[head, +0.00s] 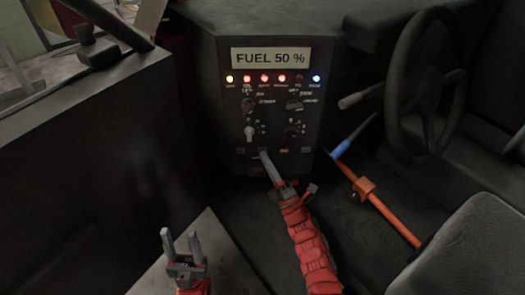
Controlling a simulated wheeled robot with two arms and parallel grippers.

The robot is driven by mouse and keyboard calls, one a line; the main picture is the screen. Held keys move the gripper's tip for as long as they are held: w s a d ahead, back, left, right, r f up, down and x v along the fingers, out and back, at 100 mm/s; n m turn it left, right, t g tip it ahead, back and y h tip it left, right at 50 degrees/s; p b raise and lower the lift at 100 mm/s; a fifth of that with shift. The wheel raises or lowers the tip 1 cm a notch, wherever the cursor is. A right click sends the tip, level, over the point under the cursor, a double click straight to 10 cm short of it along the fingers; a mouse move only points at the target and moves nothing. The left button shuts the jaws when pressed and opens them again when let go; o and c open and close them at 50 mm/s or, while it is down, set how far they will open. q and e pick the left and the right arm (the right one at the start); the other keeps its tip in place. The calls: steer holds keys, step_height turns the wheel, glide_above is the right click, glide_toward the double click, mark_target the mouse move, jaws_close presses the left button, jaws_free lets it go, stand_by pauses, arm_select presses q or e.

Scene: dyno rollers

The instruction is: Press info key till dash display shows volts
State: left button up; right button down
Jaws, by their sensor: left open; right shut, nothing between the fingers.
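The dash display (271,58) at the top of the black console reads "FUEL 50 %". Below it is a row of small lights, lit yellow, red and blue, and under them several knobs. A row of small keys (284,151) runs along the lower part of the console; their labels are too small to read. My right gripper (263,153) is shut and empty, its tip at or very near a key in this row. I cannot tell whether it touches. My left gripper (181,237) is open and empty, low at the left, apart from the console.
A steering wheel (391,85) stands at the right of the console. An orange bar with a blue handle (341,150) slants down beside my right arm. A grey seat (472,250) fills the lower right. A dark door panel (105,170) is at the left.

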steer(key=shift+w+b, duration=0.35)
steer(key=shift+s, duration=0.1)
stand_by(0.6)
steer(key=shift+s, duration=0.7)
steer(key=s, duration=0.5)
stand_by(0.8)
